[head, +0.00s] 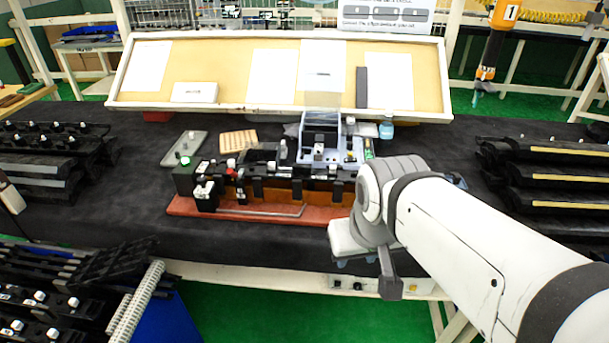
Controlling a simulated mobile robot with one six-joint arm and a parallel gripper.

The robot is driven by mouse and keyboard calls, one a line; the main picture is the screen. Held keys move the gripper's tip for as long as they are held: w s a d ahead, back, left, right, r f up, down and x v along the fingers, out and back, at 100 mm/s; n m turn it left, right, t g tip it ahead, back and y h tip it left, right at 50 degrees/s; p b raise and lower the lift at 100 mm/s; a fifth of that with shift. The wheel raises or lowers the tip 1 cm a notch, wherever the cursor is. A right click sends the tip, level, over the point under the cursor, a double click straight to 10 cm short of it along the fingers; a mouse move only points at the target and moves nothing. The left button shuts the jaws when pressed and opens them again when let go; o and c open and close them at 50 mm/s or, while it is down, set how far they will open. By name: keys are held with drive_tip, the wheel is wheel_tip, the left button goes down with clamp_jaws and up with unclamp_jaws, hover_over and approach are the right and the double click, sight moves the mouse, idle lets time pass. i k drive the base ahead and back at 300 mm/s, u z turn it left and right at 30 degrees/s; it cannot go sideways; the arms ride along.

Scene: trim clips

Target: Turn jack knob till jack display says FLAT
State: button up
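A narrow control strip (345,284) runs under the front edge of the workbench, with small dark, white and yellow parts on it. It may carry the jack knob and jack display, but they are too small to tell apart, and no reading is legible. My arm comes in from the lower right. My gripper (362,262) hangs at the bench's front edge, above and in front of the strip, and hides part of it. The wrist covers most of the fingers, so their opening does not show. I see nothing held in it.
A fixture with black clips on a red base (190,208) lies on the dark bench top (110,215). Racks of black trim parts stand at left (45,175) and right (550,180). An orange tool (488,60) hangs at upper right. Green floor shows below the bench.

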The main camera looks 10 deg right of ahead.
sight(202, 180)
drive_tip(key=k, duration=0.6)
drive_tip(key=u, duration=0.55)
drive_tip(key=i, duration=1.3)
drive_tip(key=u, duration=0.2)
